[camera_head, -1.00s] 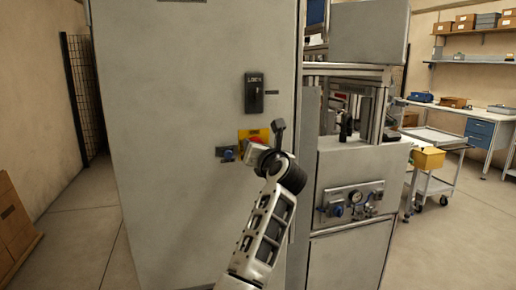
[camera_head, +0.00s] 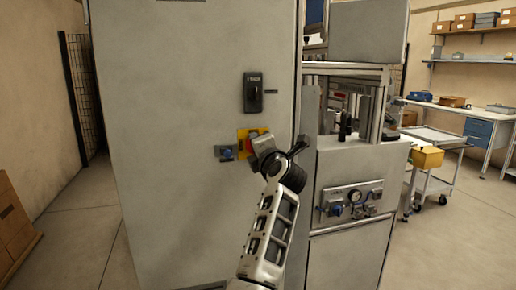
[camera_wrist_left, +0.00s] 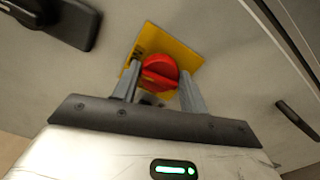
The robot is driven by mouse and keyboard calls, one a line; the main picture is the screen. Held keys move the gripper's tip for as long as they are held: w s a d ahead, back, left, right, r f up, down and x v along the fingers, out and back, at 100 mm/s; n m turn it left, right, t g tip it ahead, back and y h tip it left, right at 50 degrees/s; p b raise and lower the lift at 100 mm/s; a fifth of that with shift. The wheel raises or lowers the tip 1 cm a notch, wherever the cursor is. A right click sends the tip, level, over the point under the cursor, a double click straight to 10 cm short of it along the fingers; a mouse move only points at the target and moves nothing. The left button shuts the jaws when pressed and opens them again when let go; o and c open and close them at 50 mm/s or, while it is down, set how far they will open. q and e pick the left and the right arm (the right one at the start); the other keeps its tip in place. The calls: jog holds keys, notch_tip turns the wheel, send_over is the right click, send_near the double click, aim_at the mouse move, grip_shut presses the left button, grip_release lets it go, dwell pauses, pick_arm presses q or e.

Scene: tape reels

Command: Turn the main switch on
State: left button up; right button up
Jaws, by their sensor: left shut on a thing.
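The main switch is a red rotary knob (camera_wrist_left: 160,70) on a yellow plate (camera_wrist_left: 188,54), fixed to the front of the grey cabinet (camera_head: 190,70). In the head view the knob (camera_head: 251,146) is partly hidden by my left gripper (camera_head: 258,145). In the wrist view my left gripper (camera_wrist_left: 159,78) has one finger on each side of the knob and is shut on it. The knob's raised grip lies roughly across between the fingers. My right gripper is not in view.
A black handle (camera_head: 253,92) is above the switch and a small blue knob (camera_head: 226,153) is to its left. A machine with a gauge panel (camera_head: 353,200) stands to the right.

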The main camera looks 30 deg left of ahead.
pick_arm(q)
jog(key=shift+m, duration=0.7)
jog(key=o, duration=1)
jog(key=shift+d, duration=0.1)
jog(key=b+v, duration=0.3)
jog(key=v, duration=1.2)
jog(key=shift+s+d, duration=0.25)
jog(key=shift+s, duration=0.05)
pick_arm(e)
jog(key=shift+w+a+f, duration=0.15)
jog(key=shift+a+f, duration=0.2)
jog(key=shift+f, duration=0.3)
pick_arm(q)
jog(key=shift+f, duration=0.1)
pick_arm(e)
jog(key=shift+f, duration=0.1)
